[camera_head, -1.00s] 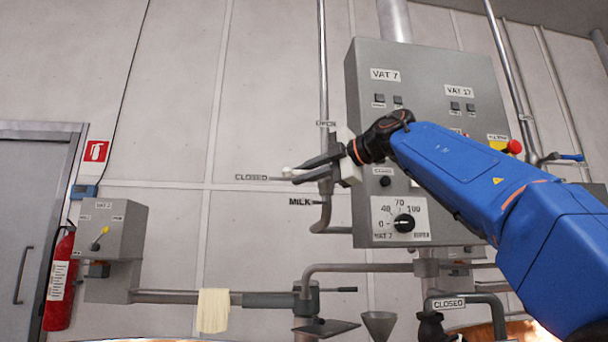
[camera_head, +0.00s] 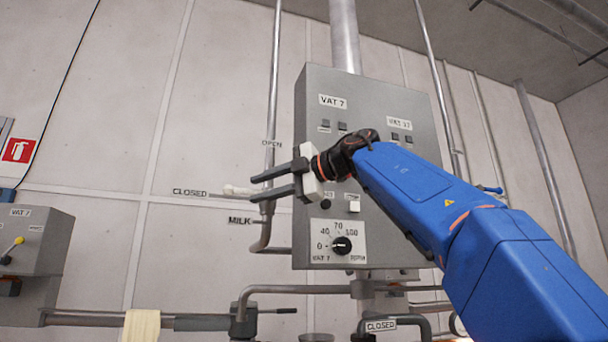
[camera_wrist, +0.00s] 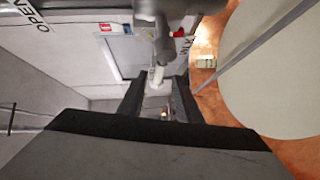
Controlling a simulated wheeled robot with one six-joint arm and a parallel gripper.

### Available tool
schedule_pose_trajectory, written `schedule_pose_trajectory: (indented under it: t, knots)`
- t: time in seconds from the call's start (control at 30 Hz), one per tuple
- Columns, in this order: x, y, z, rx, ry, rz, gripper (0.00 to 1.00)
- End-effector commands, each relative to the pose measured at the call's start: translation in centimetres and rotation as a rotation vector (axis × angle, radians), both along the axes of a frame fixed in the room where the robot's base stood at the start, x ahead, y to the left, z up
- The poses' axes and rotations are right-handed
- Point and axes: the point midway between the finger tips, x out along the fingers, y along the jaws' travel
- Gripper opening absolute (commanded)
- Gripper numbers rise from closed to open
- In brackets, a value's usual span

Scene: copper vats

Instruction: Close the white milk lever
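The white milk lever (camera_head: 238,190) sits on the vertical pipe above the "MILK" label and points left, its end next to the "CLOSED" label. My gripper (camera_head: 254,188) is at the lever from the right, its two dark fingers spread with a gap between them. The lever's left part sticks out past the fingertips; its pivot is partly hidden by the fingers. In the wrist view the pale lever (camera_wrist: 157,75) shows beyond the gap of my open gripper (camera_wrist: 157,85). I cannot tell whether a finger touches it.
The grey "VAT 7" control box (camera_head: 370,110) with buttons and a dial stands just right of the lever, behind my arm. A grey box with a yellow lever (camera_head: 12,248) is at the left. Below run pipes and a hanging cloth (camera_head: 141,325).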

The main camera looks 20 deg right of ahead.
Motion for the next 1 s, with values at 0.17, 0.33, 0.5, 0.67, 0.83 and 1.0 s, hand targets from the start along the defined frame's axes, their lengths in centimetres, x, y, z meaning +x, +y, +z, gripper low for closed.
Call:
schedule_pose_trajectory:
  t: [0.17, 0.33, 0.5, 0.67, 0.83, 1.0]
  knots:
    - [-1.8, -1.7, 0.4, 0.0, -0.001, -0.002, 0.31]
    - [-3.2, -3.1, 0.7, 0.0, 0.0, -0.002, 0.31]
    - [-4.7, -4.4, 1.0, -0.001, -0.002, -0.003, 0.31]
    - [-5.9, -5.6, 1.2, -0.001, 0.0, -0.003, 0.31]
    - [-7.1, -6.7, 1.5, -0.001, 0.001, -0.001, 0.31]
    - [-8.0, -7.6, 1.7, -0.001, 0.001, 0.0, 0.31]
